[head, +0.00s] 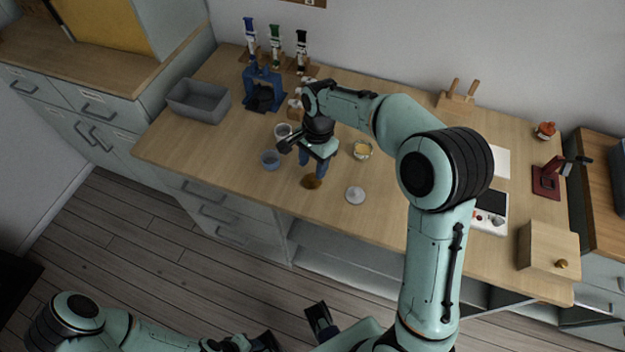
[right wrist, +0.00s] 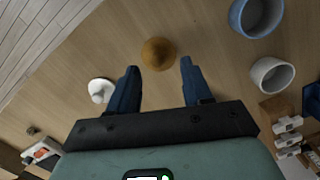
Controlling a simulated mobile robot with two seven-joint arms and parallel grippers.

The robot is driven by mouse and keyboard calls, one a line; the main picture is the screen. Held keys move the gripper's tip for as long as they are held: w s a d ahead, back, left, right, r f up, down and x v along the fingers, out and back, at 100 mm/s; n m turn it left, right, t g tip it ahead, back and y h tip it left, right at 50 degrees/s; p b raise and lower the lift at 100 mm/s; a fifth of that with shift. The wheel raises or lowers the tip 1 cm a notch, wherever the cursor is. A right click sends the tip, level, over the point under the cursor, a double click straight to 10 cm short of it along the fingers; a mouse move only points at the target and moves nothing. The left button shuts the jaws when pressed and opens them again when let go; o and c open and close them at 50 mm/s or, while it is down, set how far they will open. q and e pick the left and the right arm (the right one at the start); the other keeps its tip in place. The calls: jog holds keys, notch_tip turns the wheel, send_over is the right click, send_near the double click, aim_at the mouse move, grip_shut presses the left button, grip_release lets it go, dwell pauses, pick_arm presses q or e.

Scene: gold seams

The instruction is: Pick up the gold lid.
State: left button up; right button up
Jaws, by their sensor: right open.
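The gold lid (head: 311,182) lies on the wooden worktop near its front edge. It looks like a low round cone and also shows in the right wrist view (right wrist: 158,54), just beyond the fingertips. My right gripper (head: 312,170) is open and empty, pointing down above the lid; in the right wrist view its fingers (right wrist: 159,68) stand apart to either side, with the lid centred between and ahead of them. The lid appears untouched. My left gripper (head: 290,332) is low at the bottom edge of the head view, partly cut off, away from the worktop.
A white lid (head: 355,195) lies right of the gold lid. A grey bin (head: 198,101) is at the back left.

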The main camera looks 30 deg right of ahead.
aim_at(313, 176)
jog(key=f, duration=0.3)
jog(key=shift+s+f, duration=0.2)
jog(key=shift+f, duration=0.15)
grip_shut()
jog(key=shift+r, duration=0.1)
